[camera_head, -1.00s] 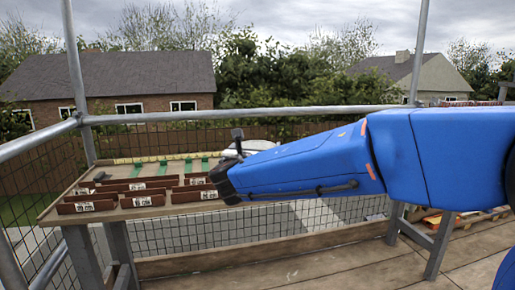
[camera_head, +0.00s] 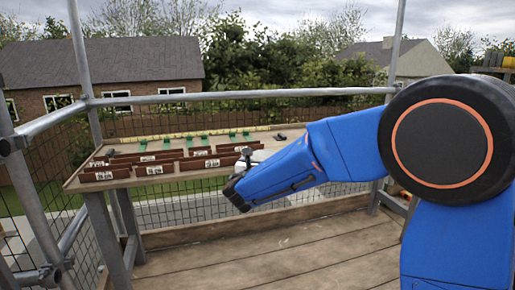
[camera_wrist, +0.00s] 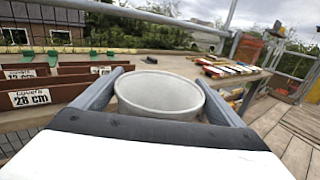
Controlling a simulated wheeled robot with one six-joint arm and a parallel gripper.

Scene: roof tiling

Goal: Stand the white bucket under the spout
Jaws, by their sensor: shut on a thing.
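The white bucket (camera_wrist: 160,92) is between the two grey fingers of my gripper (camera_wrist: 162,80) in the wrist view. The gripper is shut on it, and its round open mouth shows, looking empty. The bucket's lower part is hidden by my wrist. I cannot make out a spout in either view.
A wooden bench (camera_head: 72,184) carries brown labelled trays (camera_head: 155,169) and green clips. A scaffold rail (camera_head: 240,94) and mesh run behind it. The wrist view shows coloured strips (camera_wrist: 225,68) on a surface at the right. The plank floor (camera_head: 270,255) is clear.

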